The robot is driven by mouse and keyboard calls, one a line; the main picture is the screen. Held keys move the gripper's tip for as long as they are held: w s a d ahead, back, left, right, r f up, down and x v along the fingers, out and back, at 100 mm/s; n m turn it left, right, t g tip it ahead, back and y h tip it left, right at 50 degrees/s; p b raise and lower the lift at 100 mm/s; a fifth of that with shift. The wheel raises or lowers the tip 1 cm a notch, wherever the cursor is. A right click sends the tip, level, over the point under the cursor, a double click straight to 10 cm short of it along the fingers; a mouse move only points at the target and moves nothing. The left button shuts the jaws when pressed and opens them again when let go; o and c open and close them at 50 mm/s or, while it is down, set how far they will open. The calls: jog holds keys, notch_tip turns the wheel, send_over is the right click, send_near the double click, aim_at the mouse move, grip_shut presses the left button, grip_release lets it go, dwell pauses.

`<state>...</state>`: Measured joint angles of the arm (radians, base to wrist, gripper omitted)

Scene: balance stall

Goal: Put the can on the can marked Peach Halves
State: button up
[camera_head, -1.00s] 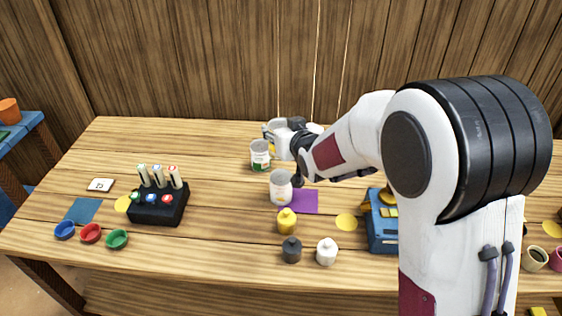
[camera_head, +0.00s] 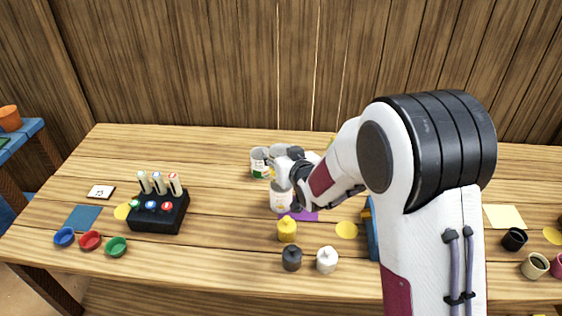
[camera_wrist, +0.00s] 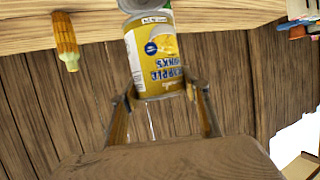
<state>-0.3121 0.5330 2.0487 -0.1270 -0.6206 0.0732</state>
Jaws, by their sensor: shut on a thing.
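My gripper (camera_wrist: 160,92) is shut on a yellow can labelled Pineapple Chunks (camera_wrist: 158,52), which shows upside down in the wrist view. In the head view my gripper (camera_head: 277,168) is above the middle of the table, and the held can is mostly hidden. A can with a green and white label (camera_head: 259,163) stands just left of the gripper. Another pale can (camera_head: 280,198) stands in front of and below it, its top covered by the gripper. A grey round can end (camera_wrist: 142,4) shows beyond the held can. I cannot read which can says Peach Halves.
A purple mat (camera_head: 303,215) lies beside the front can. A black rack (camera_head: 160,212) is at left. My arm hides part of the right side.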

jog(key=shift+f, duration=1.3)
jog(key=shift+f, duration=0.15)
jog(key=o, duration=1.4)
jog(key=shift+s+d+r, duration=0.1)
jog(key=shift+s+r, duration=0.15)
jog(key=shift+v, duration=5.7)
jog(key=shift+f, duration=0.1)
jog(key=shift+d, duration=0.15)
